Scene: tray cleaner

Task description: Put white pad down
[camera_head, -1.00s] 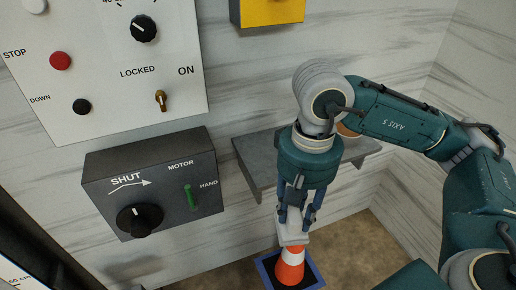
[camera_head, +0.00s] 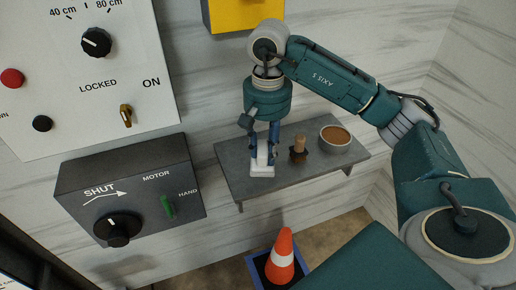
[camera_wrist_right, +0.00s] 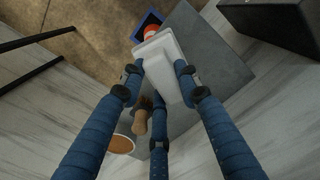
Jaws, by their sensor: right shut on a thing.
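The white pad (camera_head: 262,172) is in my right gripper (camera_head: 261,150), which points down over the left part of the grey shelf (camera_head: 235,160). In the right wrist view, the gripper fingers (camera_wrist_right: 160,78) are closed around the pad (camera_wrist_right: 158,48), with blue fingers on either side of it. The pad's lower end is at or just above the shelf top; I cannot tell whether it touches. My left gripper is not in view.
A wooden-handled tool (camera_head: 298,148) stands on the shelf just right of the pad, and a bowl with brown contents (camera_head: 335,137) sits farther right. A dark control box (camera_head: 130,190) is on the left. An orange cone (camera_head: 280,255) stands below in a blue-edged square.

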